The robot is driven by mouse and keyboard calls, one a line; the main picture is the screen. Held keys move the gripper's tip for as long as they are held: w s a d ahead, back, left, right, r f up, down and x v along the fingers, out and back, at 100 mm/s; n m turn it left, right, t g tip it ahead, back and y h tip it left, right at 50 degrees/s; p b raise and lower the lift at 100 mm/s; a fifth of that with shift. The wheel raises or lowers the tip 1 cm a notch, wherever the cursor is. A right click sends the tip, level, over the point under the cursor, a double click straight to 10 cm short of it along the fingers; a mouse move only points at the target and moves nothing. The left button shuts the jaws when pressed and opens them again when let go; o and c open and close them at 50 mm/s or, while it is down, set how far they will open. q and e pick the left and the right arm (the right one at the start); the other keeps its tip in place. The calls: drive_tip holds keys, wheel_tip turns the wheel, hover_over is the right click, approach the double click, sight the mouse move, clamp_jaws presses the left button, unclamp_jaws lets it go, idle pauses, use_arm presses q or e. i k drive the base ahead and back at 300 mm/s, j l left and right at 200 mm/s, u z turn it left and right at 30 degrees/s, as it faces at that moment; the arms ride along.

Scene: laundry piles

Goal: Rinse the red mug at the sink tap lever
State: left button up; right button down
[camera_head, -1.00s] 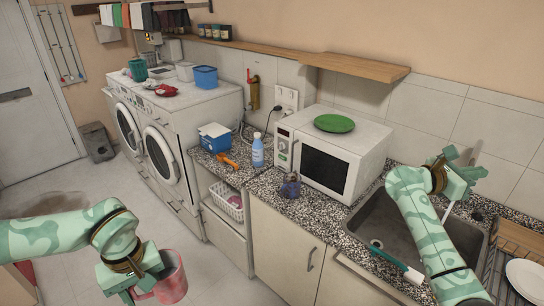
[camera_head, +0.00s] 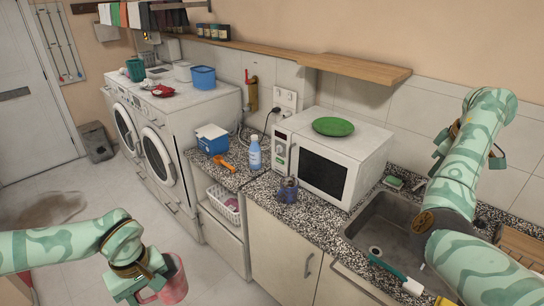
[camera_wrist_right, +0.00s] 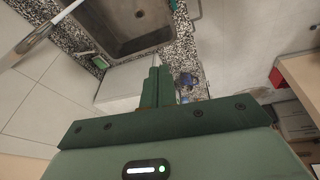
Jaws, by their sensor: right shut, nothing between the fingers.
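The red mug (camera_head: 174,284) is at the bottom left of the head view, held above the floor by its handle side in my left gripper (camera_head: 146,290). My right gripper (camera_head: 468,150) is high at the right, by the wall behind the sink; my own arm partly covers it. In the right wrist view its fingers (camera_wrist_right: 158,85) are together and empty. The grey sink (camera_head: 398,218) is set in the speckled counter; it also shows in the right wrist view (camera_wrist_right: 115,30). My right arm covers its right side. I cannot make out the tap lever clearly.
The white microwave (camera_head: 330,165), with a green plate (camera_head: 333,126) on it, stands left of the sink. A dark blue pot (camera_head: 288,190) and a blue bottle (camera_head: 254,153) are on the counter. A teal-handled brush (camera_head: 385,264) lies at the sink's front edge.

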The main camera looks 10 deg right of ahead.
sight(423, 182)
drive_tip(key=i+l, duration=0.5)
drive_tip(key=l, duration=0.15)
drive_tip(key=i+l, duration=0.5)
drive_tip(key=l, duration=0.15)
